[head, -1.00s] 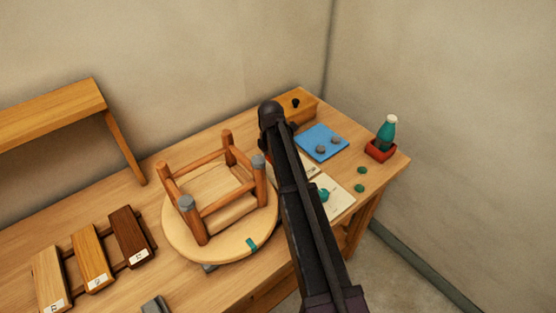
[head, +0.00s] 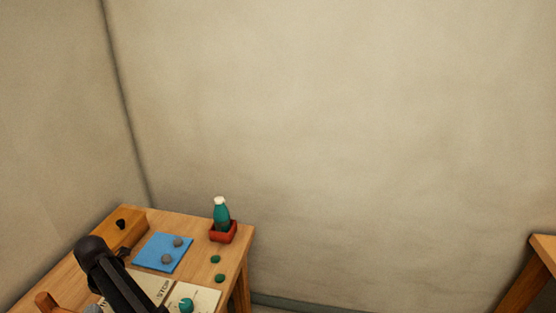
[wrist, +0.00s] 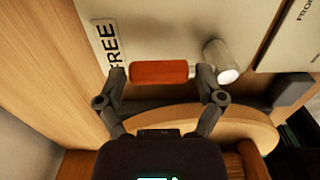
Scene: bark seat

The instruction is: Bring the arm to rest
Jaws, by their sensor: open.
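My gripper (wrist: 162,78) shows in the wrist view with its two fingers spread apart. A reddish-brown block (wrist: 158,72) appears between the fingertips in the picture; I cannot tell whether either finger touches it. In the head view a dark link of my arm slants across the lower left, over the bench, and my gripper is not seen there. An orange-brown leg end of the upturned stool (head: 47,301) shows at the bottom left edge. A round wooden disc (wrist: 225,127) lies below the fingers in the wrist view.
The wooden bench (head: 236,262) carries a blue mat (head: 152,255) with two grey lumps, a teal bottle (head: 222,215) in a red holder (head: 229,233), green discs and a wooden box (head: 120,232). A pale "FREE" label (wrist: 108,45) and a silver cylinder (wrist: 221,62) show in the wrist view.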

